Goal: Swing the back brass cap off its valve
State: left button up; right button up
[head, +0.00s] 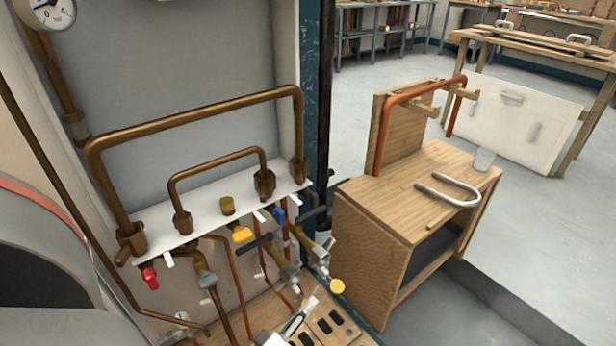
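Two brass valves with dark lever handles stick out below the white shelf: one nearer the middle (289,273), one farther right (310,245). A yellow-gold cap-like piece (242,235) shows by the shelf edge and a round one (337,286) at the lower right. A brass stub (228,205) stands on the shelf. I cannot tell which piece is the back cap or whether it sits on its valve. What looks like my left gripper (300,317) is low in front of the valves, apart from them; its finger opening is unclear. My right gripper is not seen.
Copper pipe loops (200,118) rise from the white shelf (160,245). A red handle (150,277) and a blue handle (279,215) hang below it. A slotted wooden block (330,328) lies low. A wooden cabinet (400,205) stands right, with open floor beyond.

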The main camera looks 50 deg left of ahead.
pick_arm(q)
jog(key=shift+w+a, duration=0.1)
jog(key=shift+w, duration=0.3)
grip_shut()
jog(key=shift+s+n, duration=0.1)
jog(key=shift+n, duration=0.3)
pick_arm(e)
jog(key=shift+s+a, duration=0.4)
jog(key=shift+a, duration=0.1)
